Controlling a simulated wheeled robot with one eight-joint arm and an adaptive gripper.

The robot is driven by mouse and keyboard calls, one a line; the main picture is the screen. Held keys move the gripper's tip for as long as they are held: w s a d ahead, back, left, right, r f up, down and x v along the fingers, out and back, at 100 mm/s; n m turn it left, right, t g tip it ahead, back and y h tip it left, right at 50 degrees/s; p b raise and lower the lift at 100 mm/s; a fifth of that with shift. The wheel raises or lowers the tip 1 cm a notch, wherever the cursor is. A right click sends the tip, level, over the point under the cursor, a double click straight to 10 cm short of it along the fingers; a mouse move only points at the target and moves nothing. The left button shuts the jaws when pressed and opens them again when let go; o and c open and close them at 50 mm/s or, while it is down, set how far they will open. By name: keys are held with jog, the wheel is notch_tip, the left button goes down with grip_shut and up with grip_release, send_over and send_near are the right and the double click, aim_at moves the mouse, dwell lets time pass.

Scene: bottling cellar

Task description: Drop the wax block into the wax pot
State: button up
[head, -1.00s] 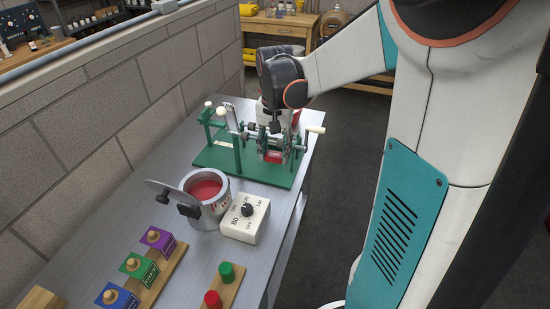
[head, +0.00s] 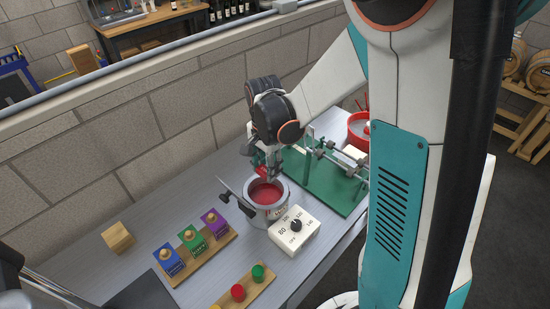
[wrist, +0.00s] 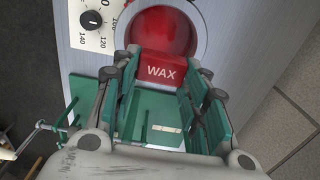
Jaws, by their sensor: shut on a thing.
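The wax block (wrist: 160,69) is red with white WAX lettering. It sits between the fingers of my gripper (wrist: 163,85), which is shut on it. In the head view my gripper (head: 264,160) holds the block (head: 257,157) above the far side of the wax pot (head: 284,208). The pot is a grey metal cup of red molten wax, with its lid tilted open at the left. In the wrist view the block overlaps the near edge of the round red wax surface (wrist: 165,30). The exact height gap cannot be told.
A white dial box (head: 293,231) stands against the pot's right. A green-based machine (head: 335,190) is to the right, with a red bowl (head: 358,132) behind. A wooden block (head: 117,238) is at left.

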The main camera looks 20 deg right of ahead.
notch_tip(320, 180, down, 6)
jog(key=b, duration=0.4)
jog(key=shift+f, duration=0.15)
jog(key=o, duration=0.9)
jog(key=shift+o, duration=0.2)
notch_tip(320, 180, up, 12)
dwell(0.7)
jog(key=s+f+n+t+b, duration=0.1)
jog(key=s+n+t+b, duration=0.6)
jog(key=s+n, duration=0.6)
jog(key=s+b, duration=0.1)
jog(key=s, duration=0.1)
jog(key=shift+s+a+n, duration=0.3)
jog(key=shift+s, duration=0.05)
